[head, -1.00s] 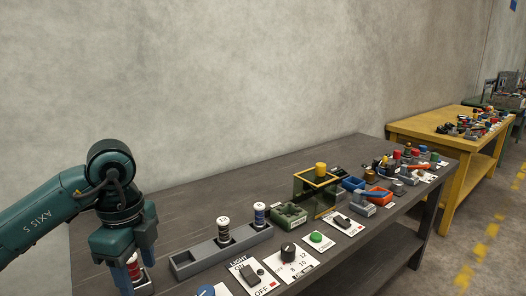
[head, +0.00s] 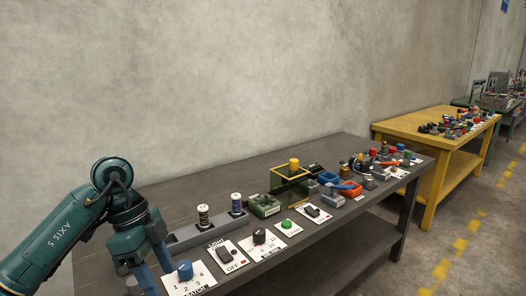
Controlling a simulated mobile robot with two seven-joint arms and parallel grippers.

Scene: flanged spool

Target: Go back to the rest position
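My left gripper (head: 154,268) is at the lower left, pointing down over the near left part of the dark table (head: 330,155). Its two blue fingers stand apart, and I see nothing held between them. A small grey piece shows just left of the fingers, too cut off to identify. My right gripper is not in view.
A blue dial panel (head: 186,275) lies close right of the fingers. Beyond it are a light switch panel (head: 228,254), a black dial (head: 260,237), a green button (head: 286,225) and a yellow-framed box (head: 290,185). A yellow table (head: 440,140) stands farther right.

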